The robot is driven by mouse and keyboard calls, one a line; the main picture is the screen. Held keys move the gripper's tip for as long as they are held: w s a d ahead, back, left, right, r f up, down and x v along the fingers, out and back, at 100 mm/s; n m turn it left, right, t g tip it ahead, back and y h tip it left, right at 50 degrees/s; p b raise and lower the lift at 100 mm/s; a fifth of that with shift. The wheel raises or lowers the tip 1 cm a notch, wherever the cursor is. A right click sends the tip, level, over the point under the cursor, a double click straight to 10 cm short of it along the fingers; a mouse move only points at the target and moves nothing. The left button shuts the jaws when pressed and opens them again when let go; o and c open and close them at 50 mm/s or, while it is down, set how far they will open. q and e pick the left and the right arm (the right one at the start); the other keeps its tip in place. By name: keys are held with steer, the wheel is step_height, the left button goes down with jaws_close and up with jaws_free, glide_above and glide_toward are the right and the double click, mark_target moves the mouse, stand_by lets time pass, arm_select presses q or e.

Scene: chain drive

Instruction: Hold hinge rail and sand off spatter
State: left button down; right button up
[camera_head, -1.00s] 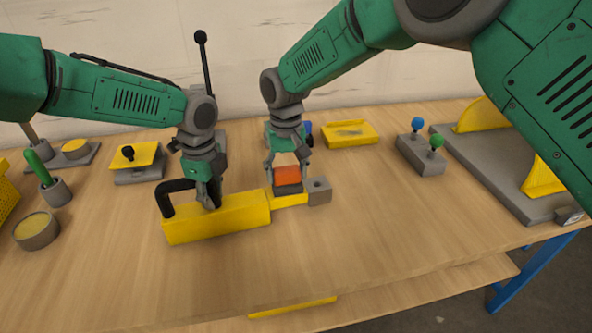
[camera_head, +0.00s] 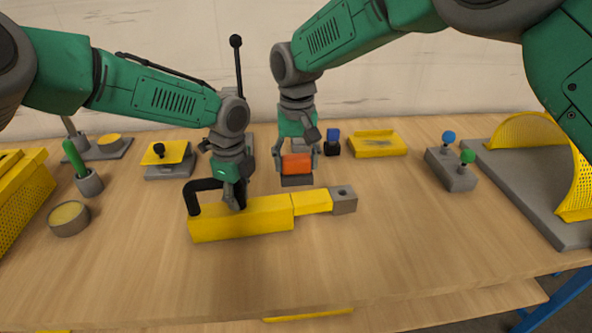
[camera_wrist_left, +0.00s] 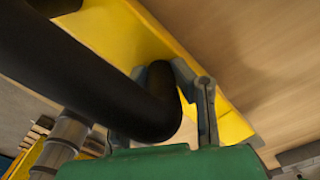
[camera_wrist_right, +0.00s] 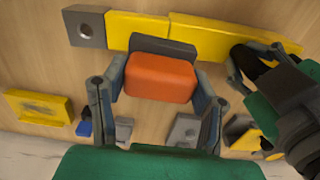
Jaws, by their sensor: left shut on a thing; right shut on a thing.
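The hinge rail is a long yellow bar (camera_head: 255,217) lying across the table, with a narrower yellow section (camera_head: 312,202) and a grey holed block (camera_head: 343,199) at its right end. A black bent handle (camera_head: 193,190) rises from its left part. My left gripper (camera_head: 237,195) is shut on this handle, also seen between its fingers in the left wrist view (camera_wrist_left: 160,100). My right gripper (camera_head: 297,165) is shut on an orange sanding block (camera_wrist_right: 158,78) with a grey underside, just behind the narrow section and apart from it. No spatter can be made out.
A yellow tray (camera_head: 377,144) and a small blue-topped item (camera_head: 332,140) lie behind. A grey block with blue and green knobs (camera_head: 452,168) and a grey base with yellow guards (camera_head: 530,190) stand right. A round tin (camera_head: 69,218) is left. The front table is clear.

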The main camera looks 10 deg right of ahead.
steer(key=shift+r, duration=1.2)
arm_select(q)
steer(key=c, duration=1.3)
jaws_free()
step_height(320, 180, up, 12)
steer(key=shift+w+f, duration=0.1)
